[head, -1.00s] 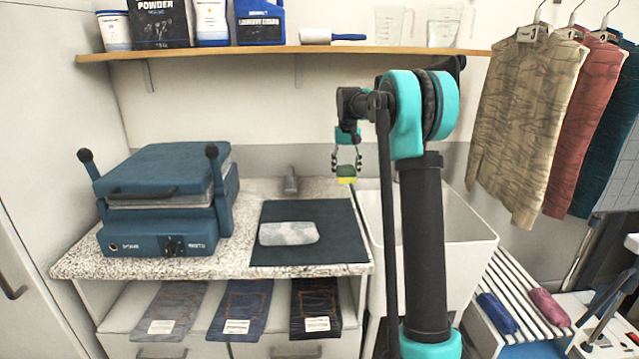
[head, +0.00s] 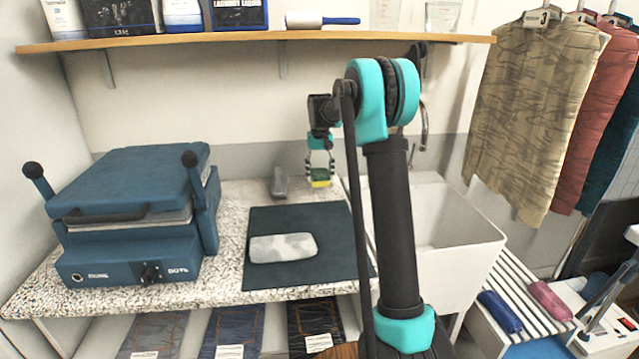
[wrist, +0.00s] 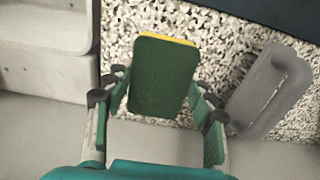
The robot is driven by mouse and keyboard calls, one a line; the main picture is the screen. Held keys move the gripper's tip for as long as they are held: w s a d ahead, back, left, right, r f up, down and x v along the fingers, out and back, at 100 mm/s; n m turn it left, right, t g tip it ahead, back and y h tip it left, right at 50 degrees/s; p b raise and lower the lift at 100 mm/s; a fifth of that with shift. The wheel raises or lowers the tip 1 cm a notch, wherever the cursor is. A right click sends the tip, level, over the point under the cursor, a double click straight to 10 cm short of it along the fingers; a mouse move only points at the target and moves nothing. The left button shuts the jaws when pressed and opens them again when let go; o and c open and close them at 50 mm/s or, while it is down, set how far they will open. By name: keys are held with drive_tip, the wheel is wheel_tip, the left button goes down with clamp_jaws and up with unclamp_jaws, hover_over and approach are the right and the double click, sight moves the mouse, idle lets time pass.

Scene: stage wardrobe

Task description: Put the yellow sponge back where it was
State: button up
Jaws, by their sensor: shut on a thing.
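The yellow sponge (head: 320,182) has a green scouring side and hangs in my gripper (head: 320,172), near the back edge of the dark mat in the head view. In the wrist view the sponge (wrist: 160,78) shows its green face with a thin yellow edge along the top. My gripper (wrist: 162,105) is shut on it, with fingers on both sides. Speckled countertop (wrist: 125,25) lies behind the sponge in the wrist view. I cannot tell how high above it the sponge is.
A grey handled object (head: 279,182) stands on the counter, left of the sponge; it also shows in the wrist view (wrist: 250,95). A pale folded bundle (head: 283,248) lies on the dark mat (head: 330,270). A white sink (head: 450,235) is right, a blue press (head: 135,215) left.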

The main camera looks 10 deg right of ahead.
sight(320, 174)
drive_tip(key=shift+f, duration=1.75)
drive_tip(key=o, duration=1)
drive_tip(key=shift+f, duration=0.1)
wheel_tip(320, 174, up, 12)
drive_tip(key=shift+r, duration=0.15)
